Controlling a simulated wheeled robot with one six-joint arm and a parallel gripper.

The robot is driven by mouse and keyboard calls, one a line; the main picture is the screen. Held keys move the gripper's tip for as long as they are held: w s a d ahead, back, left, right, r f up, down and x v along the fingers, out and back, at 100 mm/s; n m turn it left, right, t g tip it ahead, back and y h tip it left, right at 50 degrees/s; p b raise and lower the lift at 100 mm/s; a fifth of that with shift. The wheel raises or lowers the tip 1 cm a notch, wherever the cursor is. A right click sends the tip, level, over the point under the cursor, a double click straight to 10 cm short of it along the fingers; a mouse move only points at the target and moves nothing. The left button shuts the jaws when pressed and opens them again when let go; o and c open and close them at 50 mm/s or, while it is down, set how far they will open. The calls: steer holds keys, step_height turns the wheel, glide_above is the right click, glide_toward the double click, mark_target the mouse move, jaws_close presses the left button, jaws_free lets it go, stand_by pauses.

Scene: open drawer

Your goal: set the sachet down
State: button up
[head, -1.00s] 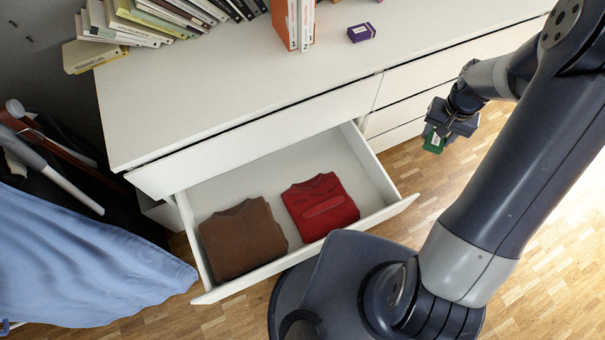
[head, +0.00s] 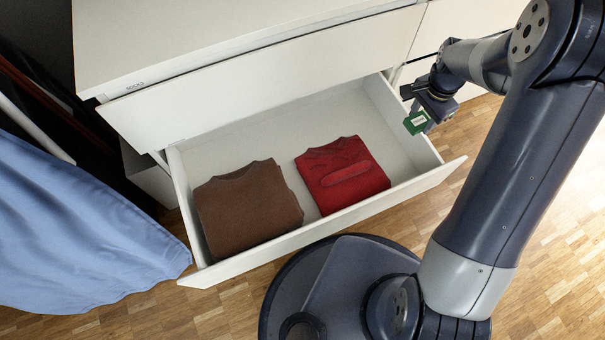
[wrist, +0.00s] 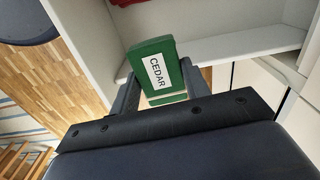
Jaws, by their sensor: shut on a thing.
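The sachet (head: 417,122) is a small green block; in the wrist view the sachet (wrist: 157,68) shows a white label reading CEDAR. My gripper (head: 421,112) is shut on it, with one finger on each side in the wrist view. It holds the sachet in the air near the right end of the open drawer (head: 330,228). The drawer holds a folded brown garment (head: 246,208) on the left and a folded red garment (head: 342,176) to its right.
The white dresser top (head: 190,30) lies behind the drawer. A blue cloth (head: 80,225) hangs at the left. Drawer floor is bare behind the garments and right of the red one. Wooden floor (head: 150,305) lies in front.

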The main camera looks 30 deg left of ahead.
mark_target(393, 158)
steer(key=shift+w+a+f+m+b, duration=0.1)
steer(key=shift+a+f+m+b, duration=0.1)
steer(key=shift+a+f+b, duration=0.3)
steer(key=shift+w+a+f+m+b, duration=0.1)
steer(key=shift+a+f+m+b, duration=0.1)
steer(key=shift+f, duration=0.45)
step_height(393, 158, down, 18)
steer(key=b, duration=0.6)
steer(key=shift+s, duration=0.1)
steer(key=shift+f, duration=0.1)
steer(key=shift+f+b, duration=0.15)
steer(key=shift+b, duration=0.15)
steer(key=o, duration=1)
steer(key=shift+o, duration=0.2)
step_height(393, 158, up, 13)
steer(key=p, duration=0.5)
steer(key=shift+f, duration=0.2)
